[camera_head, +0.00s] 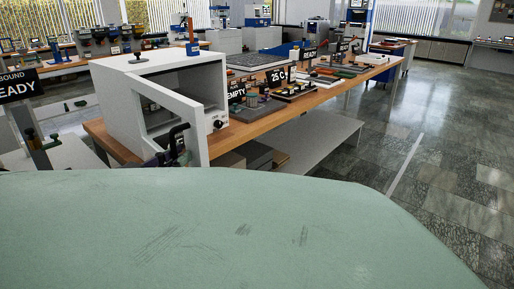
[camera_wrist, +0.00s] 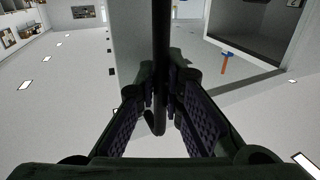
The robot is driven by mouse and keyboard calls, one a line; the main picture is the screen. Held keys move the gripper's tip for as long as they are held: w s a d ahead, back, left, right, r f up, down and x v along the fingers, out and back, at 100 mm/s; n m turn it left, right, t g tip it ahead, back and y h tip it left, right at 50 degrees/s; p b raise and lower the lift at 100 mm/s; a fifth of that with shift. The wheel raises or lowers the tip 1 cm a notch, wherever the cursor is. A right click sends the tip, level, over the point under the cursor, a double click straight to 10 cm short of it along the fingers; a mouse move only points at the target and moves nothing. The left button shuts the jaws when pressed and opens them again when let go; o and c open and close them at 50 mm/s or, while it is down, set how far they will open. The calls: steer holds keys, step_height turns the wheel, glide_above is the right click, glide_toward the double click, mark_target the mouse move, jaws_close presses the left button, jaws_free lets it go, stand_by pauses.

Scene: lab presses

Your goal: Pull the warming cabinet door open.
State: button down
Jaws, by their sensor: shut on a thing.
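The warming cabinet (camera_head: 145,72) is a white box on the wooden bench. Its white door (camera_head: 196,125) stands partly open, swung out from the front, and part of the dark interior (camera_head: 158,112) shows. My gripper (camera_head: 165,158) is low at the outer face of the door, partly hidden by my own green body. In the wrist view my gripper (camera_wrist: 160,105) is shut on the black bar of the door handle (camera_wrist: 161,50). The door panel (camera_wrist: 130,45) shows beside the bar, and the open cabinet interior (camera_wrist: 255,30) is at the upper right.
The bench (camera_head: 250,128) runs back to the right with an "EMPTY" sign (camera_head: 236,92), a "25 C" sign (camera_head: 278,77) and small lab items. A lower grey shelf (camera_head: 315,145) is under it. A "READY" stand (camera_head: 18,88) is at left. Open tiled floor (camera_head: 440,160) lies at right.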

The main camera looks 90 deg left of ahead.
steer(key=shift+s+d, duration=0.4)
steer(key=shift+s, duration=0.15)
steer(key=shift+f, duration=0.1)
steer(key=c, duration=1.7)
jaws_free()
steer(key=v, duration=0.7)
steer(key=shift+s+d, duration=0.15)
steer(key=shift+d, duration=0.1)
